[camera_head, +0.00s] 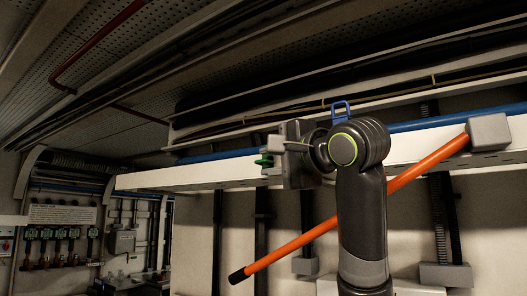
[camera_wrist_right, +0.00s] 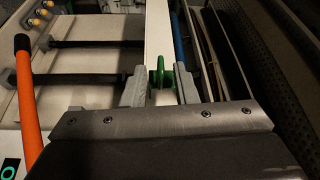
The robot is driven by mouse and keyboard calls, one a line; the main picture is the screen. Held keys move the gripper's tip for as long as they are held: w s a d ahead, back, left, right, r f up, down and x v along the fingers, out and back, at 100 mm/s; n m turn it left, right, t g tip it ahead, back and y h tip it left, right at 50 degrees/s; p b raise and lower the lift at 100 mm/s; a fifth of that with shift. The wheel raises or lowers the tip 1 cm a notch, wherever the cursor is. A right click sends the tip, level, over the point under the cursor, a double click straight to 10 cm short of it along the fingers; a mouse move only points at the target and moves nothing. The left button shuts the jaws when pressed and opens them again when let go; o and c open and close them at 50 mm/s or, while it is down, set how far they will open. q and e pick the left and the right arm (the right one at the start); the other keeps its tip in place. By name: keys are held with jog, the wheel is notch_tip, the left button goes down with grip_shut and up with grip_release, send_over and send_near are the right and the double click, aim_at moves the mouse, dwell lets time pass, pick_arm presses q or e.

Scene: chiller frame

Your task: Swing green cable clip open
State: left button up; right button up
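The green cable clip (camera_head: 265,160) shows in the head view at the front of the white beam, partly hidden by my right gripper (camera_head: 274,157). In the right wrist view the green clip (camera_wrist_right: 160,76) appears between the two grey fingertips of my right gripper (camera_wrist_right: 161,73). The fingers are apart, with gaps visible on both sides of the clip; whether either touches it I cannot tell. The clip's exact opening state is unclear. My left gripper is in neither view.
A white beam (camera_head: 215,174) runs across with a blue pipe (camera_head: 420,124) along it. A blue clip (camera_head: 341,108) stands behind my right arm. An orange bar (camera_head: 300,241) slants behind the arm, from a grey block (camera_head: 488,132). A cable tray lies above.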

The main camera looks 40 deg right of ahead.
jog(key=shift+w+a+r+p, duration=0.1)
jog(key=shift+w+p, duration=0.1)
jog(key=shift+w, duration=0.4)
jog(key=shift+w+a+r+p, duration=0.1)
jog(key=shift+w+p, duration=0.1)
jog(key=shift+w, duration=0.4)
jog(key=shift+w+f, duration=0.1)
jog(key=shift+w, duration=0.05)
jog(key=shift+d, duration=0.1)
jog(key=shift+c, duration=0.3)
grip_shut()
